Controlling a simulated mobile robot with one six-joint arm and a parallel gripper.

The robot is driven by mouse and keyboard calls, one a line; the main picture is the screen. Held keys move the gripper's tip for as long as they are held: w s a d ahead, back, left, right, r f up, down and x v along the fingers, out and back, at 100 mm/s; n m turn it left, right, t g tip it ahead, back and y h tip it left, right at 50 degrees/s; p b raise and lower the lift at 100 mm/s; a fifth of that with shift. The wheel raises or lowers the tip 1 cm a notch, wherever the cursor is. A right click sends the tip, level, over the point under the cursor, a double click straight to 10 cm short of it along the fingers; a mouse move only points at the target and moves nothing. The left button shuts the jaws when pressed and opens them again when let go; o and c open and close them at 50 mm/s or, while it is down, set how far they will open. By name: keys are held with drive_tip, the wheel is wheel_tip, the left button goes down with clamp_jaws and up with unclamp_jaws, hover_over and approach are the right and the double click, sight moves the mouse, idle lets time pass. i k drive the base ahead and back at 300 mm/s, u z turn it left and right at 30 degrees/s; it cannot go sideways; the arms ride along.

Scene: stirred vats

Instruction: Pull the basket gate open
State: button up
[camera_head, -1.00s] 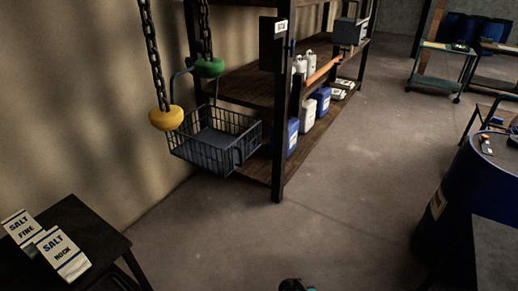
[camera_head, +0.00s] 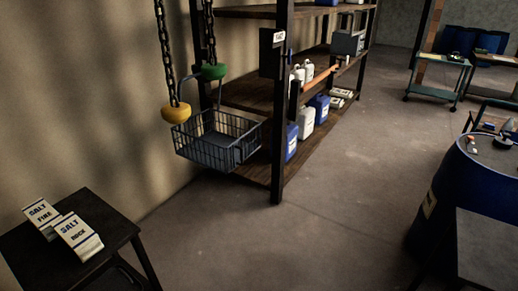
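The wire basket (camera_head: 218,148) hangs near the left wall, in front of the shelf end, in the head view. Its sides are dark wire mesh and a bar handle arches above it. I cannot make out which side is the gate or whether it is open. A chain with a yellow knob (camera_head: 176,113) hangs at the basket's left. A second chain with a green knob (camera_head: 214,71) hangs above its back. My gripper is not in view.
A stool (camera_head: 108,216) with salt boxes (camera_head: 78,236) stands at the lower left. The shelf rack (camera_head: 279,120) holds jugs (camera_head: 307,121) and canisters. A blue barrel (camera_head: 452,200) stands at right. The middle floor is clear.

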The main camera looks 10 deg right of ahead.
sight(235, 147)
drive_tip(key=u, duration=0.15)
drive_tip(key=i, duration=0.6)
drive_tip(key=z, duration=0.3)
drive_tip(key=k, duration=0.55)
drive_tip(key=u, duration=1.05)
drive_tip(key=i, duration=0.45)
